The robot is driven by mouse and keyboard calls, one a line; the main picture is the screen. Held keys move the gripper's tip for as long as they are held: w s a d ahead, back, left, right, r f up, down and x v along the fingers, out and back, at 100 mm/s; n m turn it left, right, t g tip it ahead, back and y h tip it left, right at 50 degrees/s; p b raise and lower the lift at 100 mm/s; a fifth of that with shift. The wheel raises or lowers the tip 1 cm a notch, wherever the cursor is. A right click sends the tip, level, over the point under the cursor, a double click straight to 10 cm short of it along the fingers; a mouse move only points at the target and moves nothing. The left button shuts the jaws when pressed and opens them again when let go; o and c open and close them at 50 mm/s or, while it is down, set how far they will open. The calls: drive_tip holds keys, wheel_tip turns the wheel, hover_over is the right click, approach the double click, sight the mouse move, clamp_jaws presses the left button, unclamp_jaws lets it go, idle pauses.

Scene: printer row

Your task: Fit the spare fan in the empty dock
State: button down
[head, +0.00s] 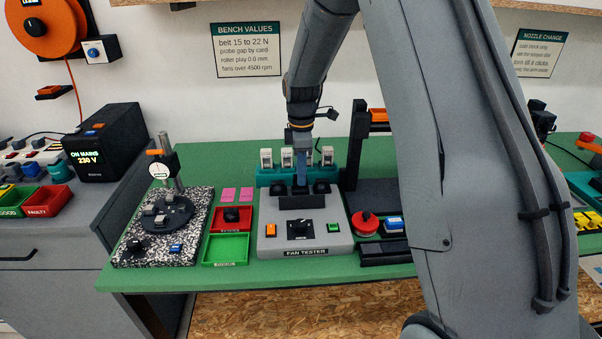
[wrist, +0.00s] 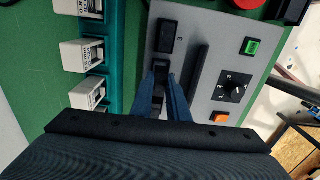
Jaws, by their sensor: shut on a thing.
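The grey fan tester (head: 340,246) stands on the green bench, with dark square parts at its back edge. One, on the right (head: 321,188), also shows in the wrist view (wrist: 167,37). My gripper (head: 302,184) points straight down over the middle of that row, between the left part (head: 281,190) and the right one. In the wrist view its blue fingers (wrist: 161,92) are shut on a small black piece, likely the spare fan (wrist: 158,88). The fingers hide most of it and the dock below, so I cannot tell whether it is seated.
A teal rack (head: 264,178) with several white units stands just behind the tester. Left are a red tray (head: 245,227) holding a dark piece and an empty green tray (head: 226,250). A red button (head: 366,222) and a dark stand (head: 356,150) are at right.

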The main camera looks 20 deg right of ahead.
drive_tip(key=shift+f+b, duration=0.35)
drive_tip(key=shift+f, duration=0.6)
idle(0.4)
drive_tip(key=c, duration=1.6)
unclamp_jaws()
drive_tip(key=shift+c, duration=0.2)
wheel_tip(320, 180, up, 8)
drive_tip(key=shift+f+b, duration=0.1)
drive_tip(key=shift+b, duration=1)
drive_tip(key=s+f+m, duration=0.2)
drive_tip(key=s+m, duration=0.6)
drive_tip(key=s, duration=0.5)
drive_tip(key=s+f+m+t, duration=0.1)
drive_tip(key=s+f+m, duration=0.1)
drive_tip(key=s+m, duration=0.5)
drive_tip(key=s, duration=0.6)
drive_tip(key=shift+a+f+m, duration=0.3)
drive_tip(key=shift+f+m, duration=0.1)
